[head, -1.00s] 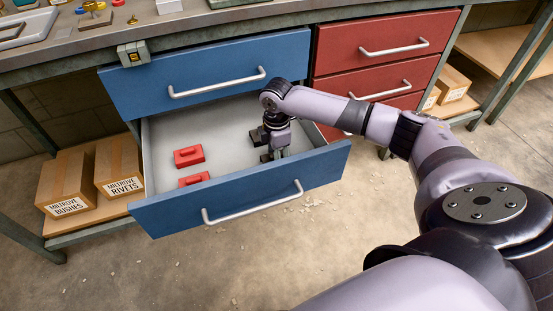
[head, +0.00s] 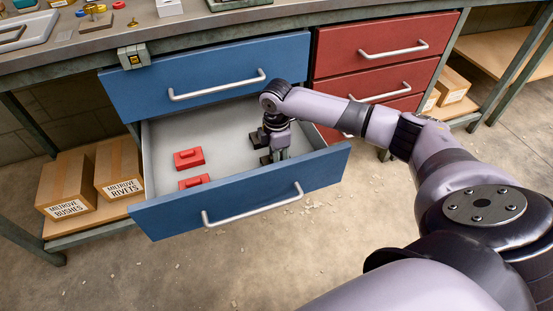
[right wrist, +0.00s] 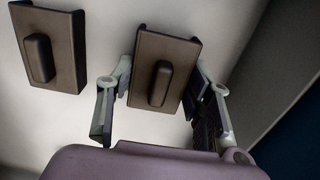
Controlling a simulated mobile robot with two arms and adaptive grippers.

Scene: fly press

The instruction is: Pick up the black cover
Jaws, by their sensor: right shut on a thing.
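Two black covers with raised grips lie in the open lower blue drawer (head: 215,125). My right gripper (right wrist: 163,88) is shut on one black cover (right wrist: 145,78), with a finger on each side of it in the right wrist view. In the head view this gripper (head: 277,148) reaches down into the right part of the drawer and partly hides both covers. The other black cover (right wrist: 52,55) lies apart, to the left in the right wrist view; it also shows in the head view (head: 257,138). I cannot tell whether the held cover is off the drawer floor. My left gripper is not in view.
Two red covers (head: 188,159) (head: 194,181) lie in the left part of the drawer. The drawer front (head: 250,195) with its handle stands close to the gripper. The closed upper blue drawer (head: 205,75) is behind. The drawer's middle floor is clear.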

